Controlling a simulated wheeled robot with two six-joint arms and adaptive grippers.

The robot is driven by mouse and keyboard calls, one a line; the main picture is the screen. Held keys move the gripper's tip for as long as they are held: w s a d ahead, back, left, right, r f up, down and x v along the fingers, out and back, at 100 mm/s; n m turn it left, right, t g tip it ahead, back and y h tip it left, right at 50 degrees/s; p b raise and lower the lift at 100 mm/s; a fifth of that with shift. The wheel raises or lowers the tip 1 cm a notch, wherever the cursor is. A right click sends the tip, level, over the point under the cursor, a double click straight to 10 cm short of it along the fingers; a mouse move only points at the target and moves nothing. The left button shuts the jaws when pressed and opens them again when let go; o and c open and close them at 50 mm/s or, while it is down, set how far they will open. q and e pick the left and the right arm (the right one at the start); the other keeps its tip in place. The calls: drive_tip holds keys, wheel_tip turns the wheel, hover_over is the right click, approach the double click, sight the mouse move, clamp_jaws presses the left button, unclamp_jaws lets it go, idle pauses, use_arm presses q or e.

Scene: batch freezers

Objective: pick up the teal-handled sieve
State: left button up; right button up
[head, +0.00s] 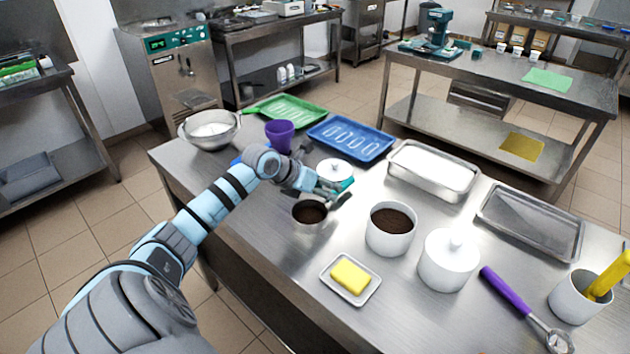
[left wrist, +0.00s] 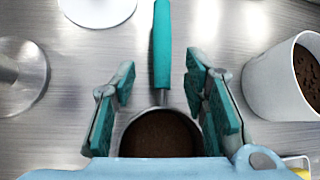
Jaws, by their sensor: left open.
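The teal-handled sieve lies on the steel table below my left gripper. Its teal handle (left wrist: 162,45) points away from the gripper in the left wrist view, and a thin metal neck joins it to a round bowl with dark brown contents (left wrist: 160,137). In the head view the brown-filled bowl (head: 309,212) shows just in front of the gripper, and part of the teal handle (head: 346,184) shows behind the fingers. My left gripper (head: 328,192) is open, its teal-padded fingers (left wrist: 163,98) on either side of the sieve's neck, apart from it. My right gripper is not in view.
A white pot of brown powder (head: 390,228) stands close right of the gripper. A white knobbed lid or jar (head: 334,169) stands behind it. A lidded white jar (head: 448,262), butter dish (head: 351,279), blue tray (head: 350,138) and purple cup (head: 279,135) stand around.

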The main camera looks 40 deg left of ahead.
sight(332, 192)
use_arm(q)
drive_tip(key=x, duration=0.3)
drive_tip(key=shift+d+f, duration=0.15)
drive_tip(key=shift+f, duration=0.05)
drive_tip(key=shift+w+f, duration=0.15)
drive_tip(key=shift+c, duration=1.3)
clamp_jaws()
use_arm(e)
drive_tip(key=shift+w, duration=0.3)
